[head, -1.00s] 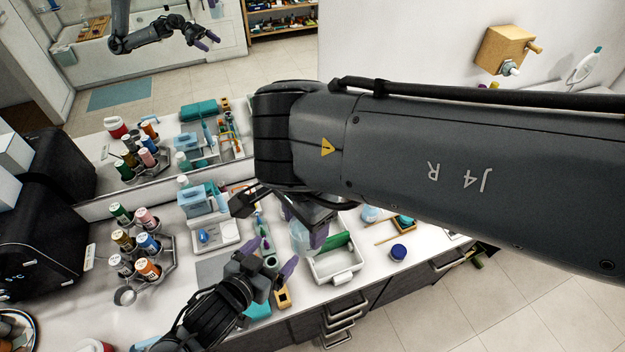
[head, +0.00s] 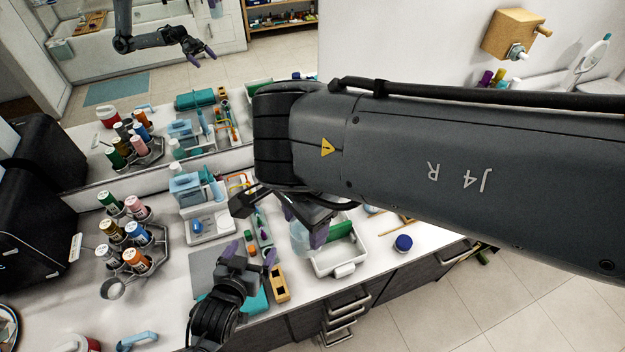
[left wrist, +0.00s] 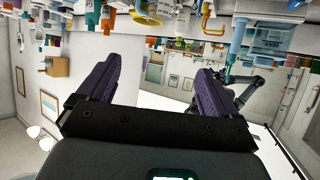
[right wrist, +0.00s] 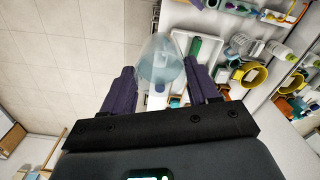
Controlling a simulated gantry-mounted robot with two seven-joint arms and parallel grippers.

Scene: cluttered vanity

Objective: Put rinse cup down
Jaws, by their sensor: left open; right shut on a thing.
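The rinse cup looks to be the translucent pale-blue cup (head: 299,238), partly hidden by my right arm. In the right wrist view the cup (right wrist: 161,62) sits between the purple fingers of my right gripper (right wrist: 162,72), which is shut on it. In the head view the cup appears at the left edge of a white tray; I cannot tell whether it touches anything below. My left gripper (head: 251,256) is open and empty over the counter, left of the cup. In the left wrist view its fingers (left wrist: 160,82) are spread with nothing between them.
The white tray (head: 345,270) holds a green item. A blue-lidded jar (head: 403,243) stands to its right. A bottle rack (head: 130,245) and a light-blue dispenser (head: 190,190) stand left. A wooden block (head: 279,285) lies near the front edge. Grey mat (head: 203,272) has bare space.

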